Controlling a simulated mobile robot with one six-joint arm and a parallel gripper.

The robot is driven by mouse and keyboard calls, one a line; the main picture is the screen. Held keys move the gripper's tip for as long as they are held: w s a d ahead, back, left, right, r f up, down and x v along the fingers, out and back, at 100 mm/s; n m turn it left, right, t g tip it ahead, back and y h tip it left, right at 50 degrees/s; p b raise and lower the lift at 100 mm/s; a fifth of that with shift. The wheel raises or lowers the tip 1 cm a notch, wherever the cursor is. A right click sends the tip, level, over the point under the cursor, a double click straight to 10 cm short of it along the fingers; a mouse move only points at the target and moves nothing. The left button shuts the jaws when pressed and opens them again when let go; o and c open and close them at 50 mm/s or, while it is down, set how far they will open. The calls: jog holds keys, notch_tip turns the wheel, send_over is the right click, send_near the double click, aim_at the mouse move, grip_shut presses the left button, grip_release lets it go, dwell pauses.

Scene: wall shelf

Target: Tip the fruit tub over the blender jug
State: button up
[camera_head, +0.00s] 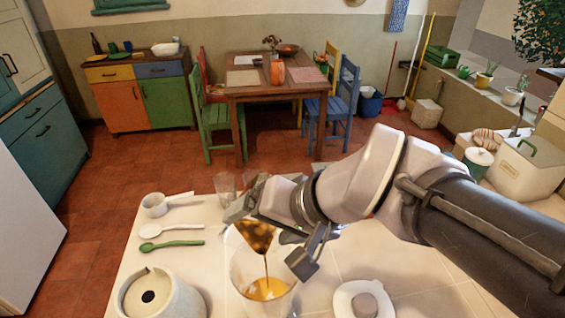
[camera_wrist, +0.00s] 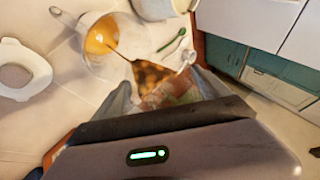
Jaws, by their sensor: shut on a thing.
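My gripper (camera_head: 280,236) is shut on the fruit tub (camera_head: 256,234), which is tipped steeply over the blender jug (camera_head: 241,270). Brownish-orange fruit pieces show in the tub. A thin stream runs from its lip down into the jug, where orange contents lie at the bottom. In the wrist view the tub (camera_wrist: 150,78) is between my fingers (camera_wrist: 158,100), with dark round pieces at its mouth. The stream leads to the clear jug (camera_wrist: 101,37) with orange inside. The tub's far side is partly hidden by my gripper.
On the counter (camera_head: 205,265), a white lidded pot (camera_head: 160,296) stands front left. A white measuring cup (camera_head: 155,204), a white spoon (camera_head: 160,230) and a green spoon (camera_head: 172,245) lie behind it. Clear glasses (camera_head: 225,186) stand behind my gripper. A white ring-shaped dish (camera_head: 345,304) is to the right.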

jog(key=shift+s+d+f+n+t+y+b, duration=0.1)
jog(key=shift+s+n+t+y+b, duration=0.35)
jog(key=shift+b, duration=1.45)
jog(key=shift+s+n+t+h+b, duration=0.1)
jog(key=shift+s+t+b, duration=0.6)
jog(key=shift+b, duration=1.15)
dwell(0.5)
jog(key=shift+s+f+n+t+y+b, duration=0.3)
jog(key=shift+t+b, duration=0.35)
jog(key=shift+b, duration=0.95)
jog(key=shift+s+r+n+t+y+b, duration=0.1)
jog(key=shift+s+t+b, duration=0.4)
jog(key=shift+b, duration=1.05)
jog(key=shift+f+t, duration=0.1)
jog(key=shift+t, duration=0.3)
